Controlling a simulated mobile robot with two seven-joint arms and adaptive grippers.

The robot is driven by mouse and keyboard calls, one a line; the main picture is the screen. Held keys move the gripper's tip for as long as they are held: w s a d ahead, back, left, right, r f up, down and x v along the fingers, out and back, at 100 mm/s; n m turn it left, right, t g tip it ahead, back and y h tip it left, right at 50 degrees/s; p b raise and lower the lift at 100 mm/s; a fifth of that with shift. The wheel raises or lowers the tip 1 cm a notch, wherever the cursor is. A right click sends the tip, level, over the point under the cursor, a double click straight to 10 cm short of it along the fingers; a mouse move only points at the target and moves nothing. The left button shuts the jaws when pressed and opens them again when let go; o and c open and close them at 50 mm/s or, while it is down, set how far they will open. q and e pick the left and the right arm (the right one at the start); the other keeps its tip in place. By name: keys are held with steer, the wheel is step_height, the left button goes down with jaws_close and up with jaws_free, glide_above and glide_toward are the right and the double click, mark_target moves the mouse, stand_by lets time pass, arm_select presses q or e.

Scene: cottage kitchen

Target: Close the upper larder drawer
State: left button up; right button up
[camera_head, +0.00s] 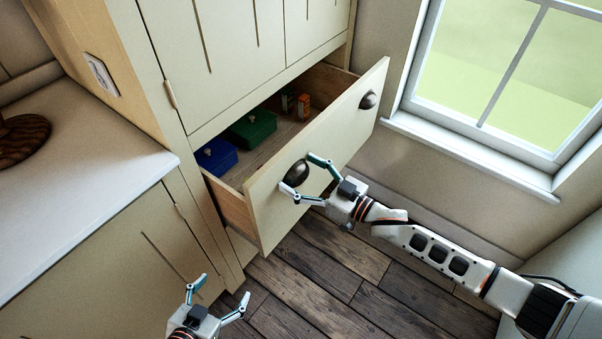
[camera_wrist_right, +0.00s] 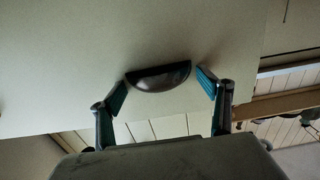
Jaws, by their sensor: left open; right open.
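The upper larder drawer (camera_head: 318,150) is pulled well out of the cream larder. Its front carries two dark cup handles, the nearer one (camera_head: 297,173) and the farther one (camera_head: 368,99). My right gripper (camera_head: 302,172) is open, with its fingers on either side of the nearer handle. In the right wrist view the handle (camera_wrist_right: 159,77) sits between the two spread fingertips (camera_wrist_right: 163,83); whether they touch it I cannot tell. My left gripper (camera_head: 218,293) is open and empty, low in the head view, apart from the drawer.
Inside the drawer are a blue box (camera_head: 216,155), a green box (camera_head: 251,129) and small orange-and-white items (camera_head: 303,106). A counter (camera_head: 70,170) stands at left, and a window (camera_head: 505,75) at right. The wooden floor (camera_head: 330,270) below the drawer is clear.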

steer(key=c, duration=1.4)
steer(key=shift+w+a, duration=0.35)
steer(key=shift+a, duration=0.2)
steer(key=shift+c, duration=0.2)
arm_select(q)
steer(key=shift+w+a+f+b, duration=0.1)
steer(key=shift+a+f+b, duration=0.2)
steer(key=shift+f+b, duration=0.85)
steer(key=shift+w+a+f+b, duration=0.2)
steer(key=shift+f+b, duration=0.45)
steer(key=shift+b, duration=1)
arm_select(e)
steer(key=x, duration=1.6)
steer(key=shift+a+r, duration=0.2)
steer(key=shift+r, duration=0.05)
